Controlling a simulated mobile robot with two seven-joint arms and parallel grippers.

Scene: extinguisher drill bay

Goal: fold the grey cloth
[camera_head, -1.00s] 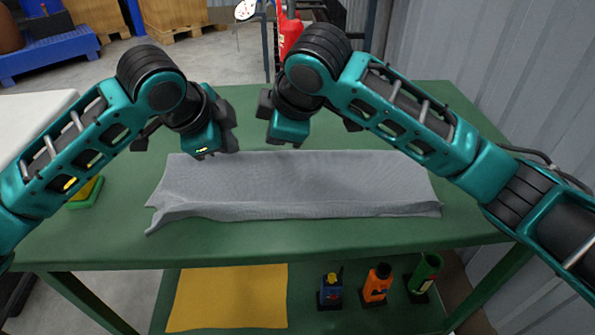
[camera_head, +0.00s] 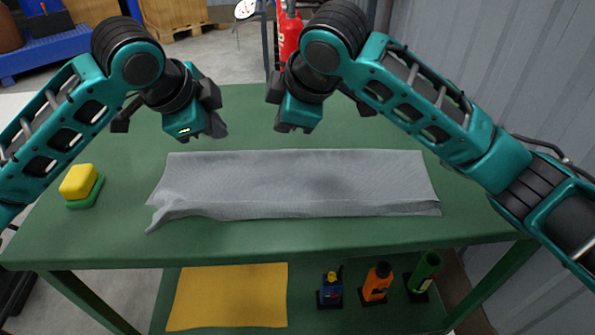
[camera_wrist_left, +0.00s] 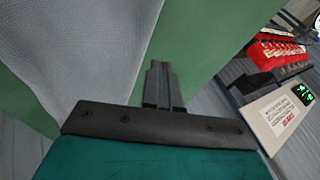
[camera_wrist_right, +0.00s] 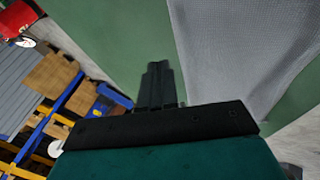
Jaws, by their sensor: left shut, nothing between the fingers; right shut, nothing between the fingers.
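The grey cloth (camera_head: 300,182) lies on the green table as a long strip, wider than deep. Its near left corner sticks out a little and its near edge looks raised or layered. It also shows in the left wrist view (camera_wrist_left: 75,50) and the right wrist view (camera_wrist_right: 245,50). My left gripper (camera_head: 218,134) is shut and empty, above the table beyond the cloth's far edge. My right gripper (camera_head: 284,128) is shut and empty, also beyond the far edge, to the right of the left one. Both stand apart from the cloth.
The green tabletop (camera_head: 480,222) is otherwise clear around the cloth. The lower shelf holds a yellow cloth (camera_head: 228,297), an orange bottle (camera_head: 376,284) and other small items. A corrugated wall (camera_head: 500,70) stands at the right.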

